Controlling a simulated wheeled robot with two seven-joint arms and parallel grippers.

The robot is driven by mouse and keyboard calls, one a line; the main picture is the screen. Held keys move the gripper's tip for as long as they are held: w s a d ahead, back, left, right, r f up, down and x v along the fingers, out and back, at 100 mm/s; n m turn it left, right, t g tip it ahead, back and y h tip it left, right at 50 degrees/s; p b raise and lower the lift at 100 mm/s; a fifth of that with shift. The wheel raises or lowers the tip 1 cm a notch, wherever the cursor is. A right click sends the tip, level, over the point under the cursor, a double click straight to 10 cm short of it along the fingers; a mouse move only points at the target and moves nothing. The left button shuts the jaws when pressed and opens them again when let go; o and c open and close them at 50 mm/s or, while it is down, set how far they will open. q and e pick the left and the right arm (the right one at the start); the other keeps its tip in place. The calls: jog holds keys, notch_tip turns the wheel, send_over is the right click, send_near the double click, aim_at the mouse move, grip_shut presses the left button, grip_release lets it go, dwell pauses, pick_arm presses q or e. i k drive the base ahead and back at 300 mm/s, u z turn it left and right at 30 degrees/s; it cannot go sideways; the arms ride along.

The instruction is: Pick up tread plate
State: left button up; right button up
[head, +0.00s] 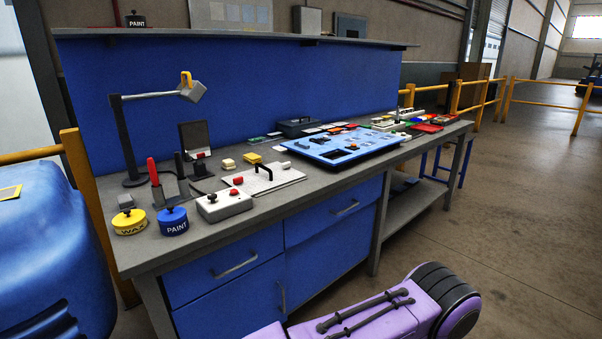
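A flat pale plate (284,181) with a raised black handle lies on the grey workbench (222,232), left of the blue panel. It may be the tread plate, but its surface is too small to make out a tread pattern. A small red knob or block shows on its left end.
A grey box with buttons (224,206), a blue paint tin (173,221) and a yellow wax tin (130,222) stand at the bench's front left. A black lamp (124,140) rises behind. A blue panel (330,158) with parts lies right. Yellow railings (545,84) stand beyond.

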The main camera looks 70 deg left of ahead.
aim_at(261, 178)
jog(key=u, duration=0.25)
jog(key=i, duration=1.05)
jog(key=u, duration=1.5)
jog(key=i, duration=0.8)
jog(key=u, duration=0.8)
